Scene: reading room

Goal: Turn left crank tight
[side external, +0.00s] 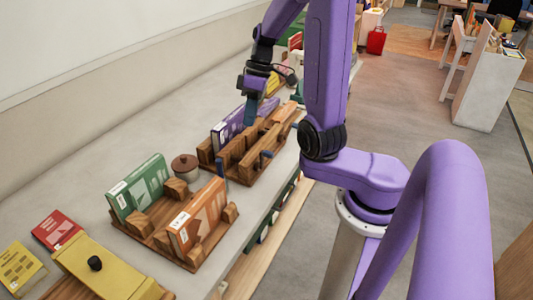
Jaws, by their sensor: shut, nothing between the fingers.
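My gripper (248,120) points down over the far wooden stand (236,180), close to a purple book (230,127). Its fingers are together and hold nothing. The stand has several upright wooden blocks. A small blue upright piece (221,170) shows at its near left end and another blue piece (266,157) at its right side; they may be crank handles. I cannot tell which is the left crank or how tight it is. From this view I cannot tell whether the fingertips touch anything; part of the stand is behind them.
A nearer wooden stand (158,238) holds a green book (140,187) and an orange book (199,215). A brown-lidded pot (185,167) stands between the stands. A yellow box (110,272) with a black knob, a red book (57,229) and a yellow card (20,268) lie at front left.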

